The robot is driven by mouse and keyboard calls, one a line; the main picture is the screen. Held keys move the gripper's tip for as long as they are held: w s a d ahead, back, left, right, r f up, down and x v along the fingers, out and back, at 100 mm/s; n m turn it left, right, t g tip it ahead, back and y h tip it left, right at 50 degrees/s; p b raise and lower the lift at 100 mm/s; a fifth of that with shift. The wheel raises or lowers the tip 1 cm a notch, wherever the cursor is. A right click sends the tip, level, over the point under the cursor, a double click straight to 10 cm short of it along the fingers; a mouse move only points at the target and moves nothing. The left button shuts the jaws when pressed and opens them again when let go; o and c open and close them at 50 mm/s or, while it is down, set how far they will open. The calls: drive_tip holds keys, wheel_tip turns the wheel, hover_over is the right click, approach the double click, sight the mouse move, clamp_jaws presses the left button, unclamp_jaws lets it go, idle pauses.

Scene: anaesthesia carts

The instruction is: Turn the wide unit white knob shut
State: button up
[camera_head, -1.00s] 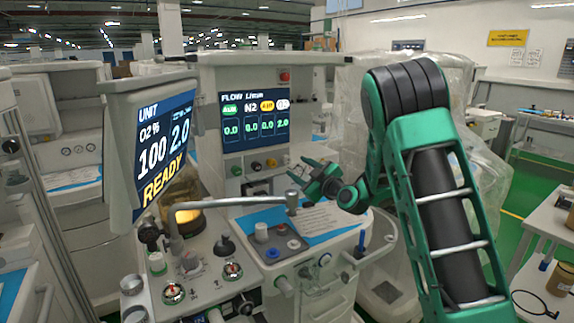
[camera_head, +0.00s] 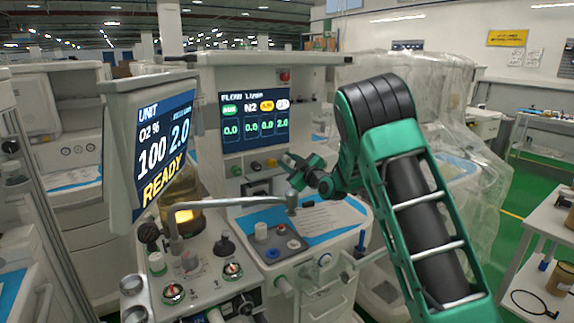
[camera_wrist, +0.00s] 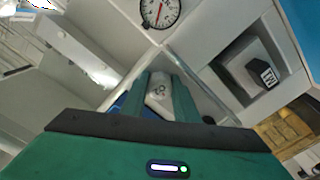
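The wide unit (camera_head: 215,80) carries a flow display and stands in the middle of the head view. Below its screen is a row of small coloured knobs, including a green one (camera_head: 236,171); my gripper (camera_head: 290,170) is close in front of the right end of this row. In the wrist view a white knob (camera_wrist: 159,92) with small dark markings shows between the two green fingers of my gripper (camera_wrist: 159,85). The fingers stand apart, one on each side of it. I cannot tell whether they touch it. The white knob is not clearly visible in the head view.
A round gauge (camera_wrist: 160,10) is above the knob in the wrist view, and a black knob (camera_wrist: 254,72) sits in a recess to the right. A metal arm (camera_head: 235,203) crosses above the worktop. The tilted READY monitor (camera_head: 150,150) stands at left.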

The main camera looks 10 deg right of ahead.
drive_tip(key=c, duration=0.4)
drive_tip(key=m, duration=0.6)
drive_tip(key=shift+m, duration=0.3)
drive_tip(key=m, duration=0.4)
drive_tip(key=shift+f, duration=0.1)
drive_tip(key=shift+m, duration=2.1)
drive_tip(key=o, duration=1.1)
